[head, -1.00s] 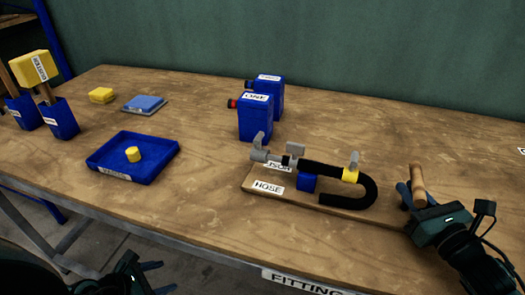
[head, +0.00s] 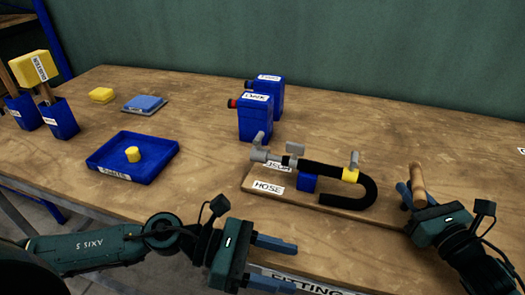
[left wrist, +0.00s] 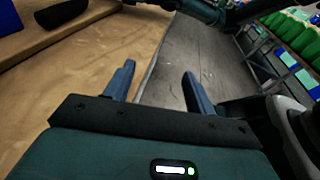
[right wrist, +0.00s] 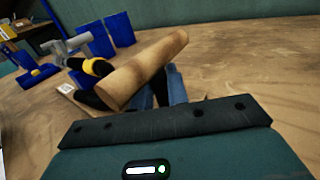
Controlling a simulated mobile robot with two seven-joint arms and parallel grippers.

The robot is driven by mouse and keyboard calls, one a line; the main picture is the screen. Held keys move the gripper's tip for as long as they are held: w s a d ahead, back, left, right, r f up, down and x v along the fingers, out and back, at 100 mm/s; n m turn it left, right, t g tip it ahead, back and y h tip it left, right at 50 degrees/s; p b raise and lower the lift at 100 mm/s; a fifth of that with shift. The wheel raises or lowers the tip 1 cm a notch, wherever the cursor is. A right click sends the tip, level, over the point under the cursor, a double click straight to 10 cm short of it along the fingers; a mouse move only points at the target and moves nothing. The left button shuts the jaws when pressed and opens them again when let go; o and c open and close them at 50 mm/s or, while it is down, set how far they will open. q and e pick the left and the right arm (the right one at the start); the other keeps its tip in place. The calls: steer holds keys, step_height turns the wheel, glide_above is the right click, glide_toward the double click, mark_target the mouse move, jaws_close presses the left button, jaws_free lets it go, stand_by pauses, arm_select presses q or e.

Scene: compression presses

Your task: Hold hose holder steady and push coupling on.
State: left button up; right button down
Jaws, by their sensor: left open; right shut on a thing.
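The hose holder is a wooden board (head: 330,203) with a HOSE label and a blue block (head: 306,182). My right gripper (head: 408,192) is shut on a wooden handle (head: 418,180) at the board's right end, also in the right wrist view (right wrist: 145,68). My left gripper (head: 286,264) is open and empty at the table's front edge.
Two blue canisters (head: 255,118) stand behind the board. A blue tray (head: 103,164) holding a yellow piece (head: 133,154) lies to the left. The table between tray and board is clear.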

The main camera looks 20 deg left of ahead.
arm_select(q)
steer(key=w+a+r, duration=0.1)
steer(key=w, duration=0.1)
steer(key=w+a+r+m+g+y, duration=0.1)
steer(key=w, duration=0.2)
steer(key=w+a+r+m, duration=0.1)
steer(key=w, duration=0.2)
steer(key=shift+a+r, duration=0.1)
steer(key=shift+r, duration=0.2)
steer(key=w+a+r+m+g+y, duration=0.1)
steer(key=w+a+r+m+y, duration=0.25)
steer(key=a+r, duration=0.45)
steer(key=w+a+r+m+g+y, duration=0.15)
steer(key=w+a+r+y, duration=0.3)
steer(key=r, duration=0.55)
steer(key=n+t+y, duration=0.1)
steer(key=n+y, duration=0.1)
steer(key=n, duration=0.2)
glide_toward(258, 135)
steer(key=shift+m, duration=0.3)
steer(key=x, duration=1)
steer(key=shift+d+f, duration=0.1)
steer(key=shift+c, duration=0.4)
steer(key=c, duration=1)
